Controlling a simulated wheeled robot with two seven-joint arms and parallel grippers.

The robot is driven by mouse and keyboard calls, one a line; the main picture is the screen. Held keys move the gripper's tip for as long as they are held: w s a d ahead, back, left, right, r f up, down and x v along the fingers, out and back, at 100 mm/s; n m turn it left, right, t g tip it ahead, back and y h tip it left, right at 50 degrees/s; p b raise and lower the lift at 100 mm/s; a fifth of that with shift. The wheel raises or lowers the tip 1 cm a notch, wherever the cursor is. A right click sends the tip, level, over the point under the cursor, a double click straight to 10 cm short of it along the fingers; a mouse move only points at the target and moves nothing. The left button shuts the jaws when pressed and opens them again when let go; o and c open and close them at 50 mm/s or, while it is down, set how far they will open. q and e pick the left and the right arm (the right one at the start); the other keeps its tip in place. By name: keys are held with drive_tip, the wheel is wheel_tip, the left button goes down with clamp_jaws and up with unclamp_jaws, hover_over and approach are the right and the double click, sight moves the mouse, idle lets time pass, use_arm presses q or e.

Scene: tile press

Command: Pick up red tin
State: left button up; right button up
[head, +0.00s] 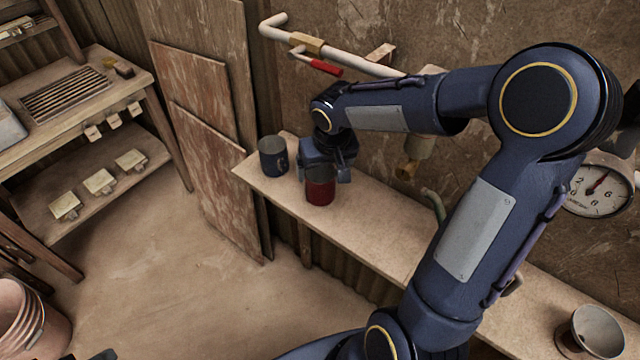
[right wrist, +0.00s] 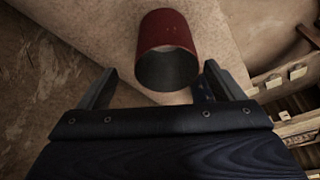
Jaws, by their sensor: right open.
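The red tin (head: 320,190) stands upright on the narrow wall shelf, near its left end. In the right wrist view the red tin (right wrist: 166,36) shows its dark open mouth, ahead of the fingers and roughly centred between them. I cannot tell whether a finger touches the tin.
A dark blue mug (head: 272,157) stands on the shelf (head: 375,228) just left of the tin. A pipe with a red-handled valve (head: 326,67) runs along the wall above. A grey cup (head: 597,332) and a dial gauge (head: 598,190) are at the right.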

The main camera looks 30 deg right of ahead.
drive_tip(key=x, duration=0.6)
drive_tip(key=shift+s+a+f+p, duration=0.1)
drive_tip(key=shift+s+a+p, duration=0.05)
drive_tip(key=shift+a+p, duration=0.2)
drive_tip(key=c, duration=1.1)
